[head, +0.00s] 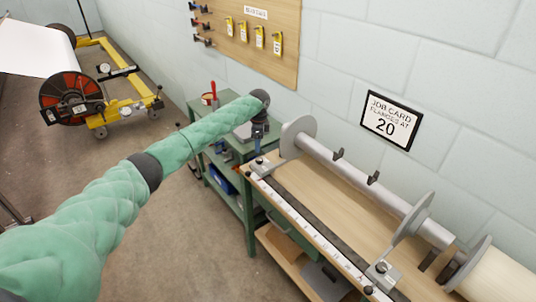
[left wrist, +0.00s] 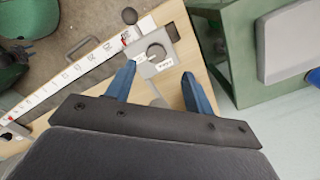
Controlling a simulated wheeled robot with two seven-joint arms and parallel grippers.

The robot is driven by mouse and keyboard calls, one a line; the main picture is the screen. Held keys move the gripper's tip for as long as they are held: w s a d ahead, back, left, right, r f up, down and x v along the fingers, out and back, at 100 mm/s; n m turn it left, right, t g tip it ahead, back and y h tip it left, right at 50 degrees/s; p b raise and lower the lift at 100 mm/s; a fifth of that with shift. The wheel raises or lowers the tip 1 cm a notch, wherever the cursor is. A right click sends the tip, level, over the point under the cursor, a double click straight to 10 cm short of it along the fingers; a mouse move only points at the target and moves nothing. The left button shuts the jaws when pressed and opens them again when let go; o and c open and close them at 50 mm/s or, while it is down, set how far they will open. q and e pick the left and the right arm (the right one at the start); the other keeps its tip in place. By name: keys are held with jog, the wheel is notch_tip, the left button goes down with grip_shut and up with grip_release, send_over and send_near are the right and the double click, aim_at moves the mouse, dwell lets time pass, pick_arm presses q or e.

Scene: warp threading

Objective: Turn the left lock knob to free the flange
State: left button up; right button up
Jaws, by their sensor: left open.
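The left lock knob (left wrist: 156,52) is a round grey knob on a grey block at the end of the scale in the left wrist view. In the head view its block (head: 261,166) sits at the bench's far left corner, just under my gripper. My left gripper (left wrist: 158,69) is open, with its blue fingers apart and the knob just beyond the fingertips, between them in the picture. I cannot tell whether they touch it. In the head view my left gripper (head: 258,147) points down. The left flange (head: 298,137) is a grey disc on the roller. My right gripper is out of view.
A ruler rail (head: 310,229) runs along the bench front to a second lock block (head: 381,274). Another flange (head: 414,216) stands farther right on the roller (head: 365,182). A black ball (left wrist: 129,16) is close to the knob. A green cart (head: 226,185) stands behind the bench end.

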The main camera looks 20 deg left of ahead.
aim_at(260, 158)
pick_arm(q)
jog(key=shift+s+d+r+m, duration=0.1)
jog(key=shift+s+d+m, duration=0.1)
jog(key=shift+m, duration=0.3)
jog(key=shift+r+m, duration=0.1)
jog(key=shift+m, duration=0.3)
jog(key=shift+s+m, duration=0.1)
jog(key=shift+m, duration=0.2)
jog(key=shift+d+f+m, duration=0.1)
jog(key=shift+f+m, duration=0.2)
jog(key=shift+f, duration=0.15)
jog(key=shift+f+p, duration=0.35)
jog(key=shift+p, duration=0.15)
jog(key=shift+f+p, duration=1.1)
jog(key=shift+f, duration=2)
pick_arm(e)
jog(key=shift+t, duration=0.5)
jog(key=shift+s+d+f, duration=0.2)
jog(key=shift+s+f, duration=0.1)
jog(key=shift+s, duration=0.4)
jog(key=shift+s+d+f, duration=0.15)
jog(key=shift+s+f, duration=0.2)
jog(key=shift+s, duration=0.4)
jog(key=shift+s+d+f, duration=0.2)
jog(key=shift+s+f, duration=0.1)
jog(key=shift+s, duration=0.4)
pick_arm(q)
jog(key=c, duration=1)
